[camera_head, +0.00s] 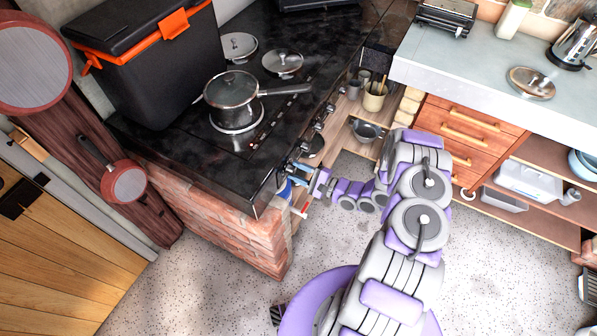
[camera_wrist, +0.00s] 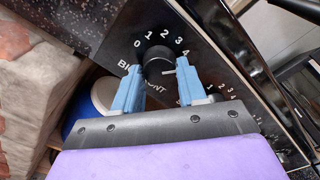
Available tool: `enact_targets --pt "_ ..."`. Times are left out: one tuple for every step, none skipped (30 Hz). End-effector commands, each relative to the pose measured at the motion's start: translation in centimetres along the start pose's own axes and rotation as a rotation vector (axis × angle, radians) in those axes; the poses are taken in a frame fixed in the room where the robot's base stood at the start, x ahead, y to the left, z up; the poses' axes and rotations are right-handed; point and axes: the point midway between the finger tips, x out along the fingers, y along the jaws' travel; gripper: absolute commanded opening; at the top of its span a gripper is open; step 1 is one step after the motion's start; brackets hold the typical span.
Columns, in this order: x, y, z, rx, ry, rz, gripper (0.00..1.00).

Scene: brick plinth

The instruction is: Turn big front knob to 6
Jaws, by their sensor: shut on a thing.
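The big front knob (camera_wrist: 158,54) is a round black knob on the dark stove front panel. White numbers 0 to 4 show in an arc above it and to its right in the wrist view, and a partly covered "BIG FRONT" label lies below. My gripper (camera_wrist: 158,71) has its blue fingers on either side of the knob, shut on it. A small pale mark shows at the knob's lower right, by the right finger; I cannot tell which number it points at. Numbers past 4 are hidden by that finger. In the head view my gripper (camera_head: 287,180) reaches the stove's front edge.
Another knob (camera_wrist: 216,97) sits right of my gripper. The brick plinth (camera_head: 225,225) stands below. Speckled floor (camera_head: 200,290) is open in front.

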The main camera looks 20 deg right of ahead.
Motion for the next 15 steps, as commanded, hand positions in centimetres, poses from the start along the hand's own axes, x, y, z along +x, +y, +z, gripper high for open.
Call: enact_targets --pt "-0.09 -0.04 -0.32 0.04 0.009 -0.002 0.11" --pt "-0.09 -0.02 -0.32 0.069 0.009 -0.002 0.11" --pt "-0.09 0.0 -0.33 0.107 0.009 -0.002 0.11" --pt "-0.09 0.02 -0.32 0.136 0.009 -0.002 0.11" --pt "-0.1 0.03 -0.33 0.164 0.009 -0.003 0.11" --pt "-0.09 0.05 -0.32 0.202 0.009 -0.003 0.11" --pt "-0.09 0.07 -0.32 0.231 0.009 -0.003 0.11" --pt "-0.1 0.09 -0.31 0.26 0.009 -0.003 0.11" --pt "-0.1 0.11 -0.31 0.298 0.009 -0.003 0.11" --pt "-0.1 0.13 -0.3 0.326 0.009 -0.003 0.11" --pt "-0.1 0.14 -0.3 0.355 0.009 -0.003 0.11" --pt "-0.09 0.17 -0.29 0.393 0.009 -0.003 0.11" --pt "-0.09 0.18 -0.28 0.421 0.009 -0.003 0.11" --pt "-0.09 0.2 -0.27 0.449 0.009 -0.003 0.1" --pt "-0.09 0.22 -0.26 0.486 0.009 -0.003 0.1"
